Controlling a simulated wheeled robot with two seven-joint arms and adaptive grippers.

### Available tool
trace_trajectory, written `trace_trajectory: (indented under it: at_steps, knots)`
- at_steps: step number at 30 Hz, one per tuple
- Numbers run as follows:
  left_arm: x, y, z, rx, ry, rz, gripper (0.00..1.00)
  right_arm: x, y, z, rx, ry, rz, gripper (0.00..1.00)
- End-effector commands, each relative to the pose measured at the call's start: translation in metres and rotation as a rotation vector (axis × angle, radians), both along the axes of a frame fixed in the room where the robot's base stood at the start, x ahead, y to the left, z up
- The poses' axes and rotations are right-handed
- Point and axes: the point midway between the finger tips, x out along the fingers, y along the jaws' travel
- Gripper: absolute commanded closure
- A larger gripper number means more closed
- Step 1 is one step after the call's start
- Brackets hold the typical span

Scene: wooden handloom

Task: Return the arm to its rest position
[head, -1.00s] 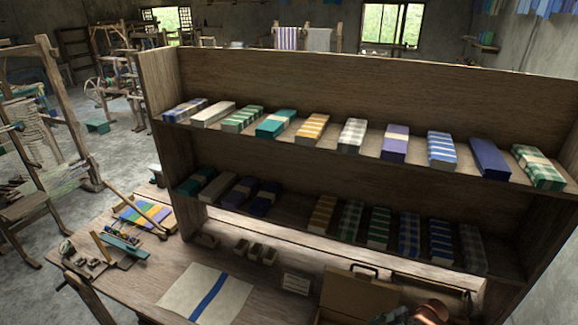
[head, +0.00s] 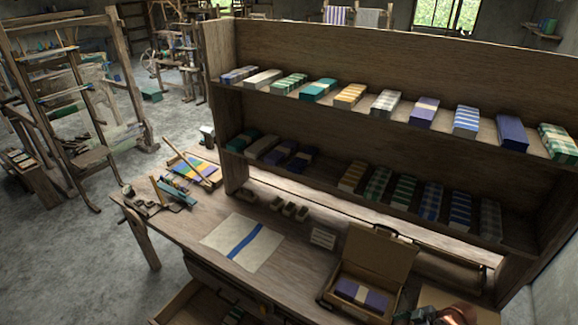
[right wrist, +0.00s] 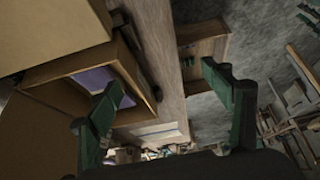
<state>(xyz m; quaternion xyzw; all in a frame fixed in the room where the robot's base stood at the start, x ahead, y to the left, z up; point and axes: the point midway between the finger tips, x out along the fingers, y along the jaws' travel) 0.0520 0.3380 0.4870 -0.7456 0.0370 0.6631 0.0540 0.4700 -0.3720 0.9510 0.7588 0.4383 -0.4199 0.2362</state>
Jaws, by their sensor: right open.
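My right gripper (right wrist: 160,78) shows in the right wrist view with its two dark green fingers wide apart and nothing between them. It is beside the open box, with the table edge behind the gap between the fingers. My left gripper is in neither view.
A tall wooden shelf (head: 330,52) with two rows of folded cloths stands along the table's back. A cream cloth with a blue stripe (head: 243,243) lies left of the box. An open drawer (head: 180,303) juts out at the front.

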Motion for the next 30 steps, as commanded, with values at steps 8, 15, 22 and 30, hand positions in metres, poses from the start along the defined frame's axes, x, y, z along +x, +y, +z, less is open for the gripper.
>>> trace_trajectory:
  at_steps: [8,15,22,30]
  knots:
    - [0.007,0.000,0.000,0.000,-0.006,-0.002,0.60,-0.029,0.036,-0.022,-0.004,0.031,-0.011,0.27]
    - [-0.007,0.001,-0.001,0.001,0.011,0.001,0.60,-0.064,0.073,-0.037,-0.021,0.057,-0.078,0.27]
    - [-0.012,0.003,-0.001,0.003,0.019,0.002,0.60,-0.112,0.093,-0.034,-0.063,0.082,-0.327,0.27]
    - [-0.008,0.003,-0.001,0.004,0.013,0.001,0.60,-0.158,0.065,-0.013,-0.127,0.112,-0.664,0.27]
